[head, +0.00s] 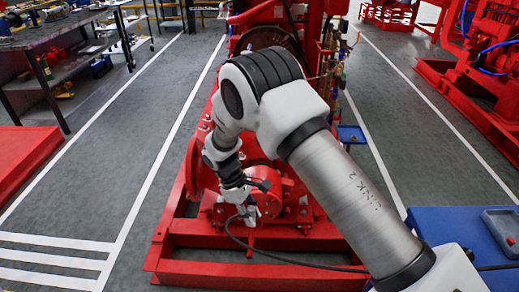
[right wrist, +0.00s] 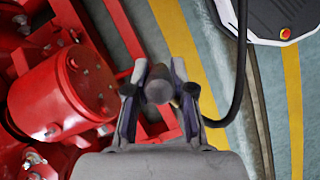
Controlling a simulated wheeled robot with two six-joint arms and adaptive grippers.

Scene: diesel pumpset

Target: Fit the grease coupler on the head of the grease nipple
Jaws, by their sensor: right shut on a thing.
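My right gripper (head: 248,214) is in front of the red pump, low over the red base frame. In the right wrist view its fingers (right wrist: 158,92) are closed on a dark grey round piece, the grease coupler (right wrist: 158,84). A black hose (head: 300,262) loops from the gripper to the right; it also shows in the right wrist view (right wrist: 238,80). The red pump body (right wrist: 60,95) lies left of the held coupler, apart from it. I cannot make out the grease nipple for certain; small fittings show on the pump. My left gripper is out of view.
The red base frame (head: 240,268) surrounds the pump. A blue cart top (head: 445,225) with a grey box (head: 505,225) stands at the right. A workbench (head: 60,40) is at the far left. Grey floor is free left of the frame.

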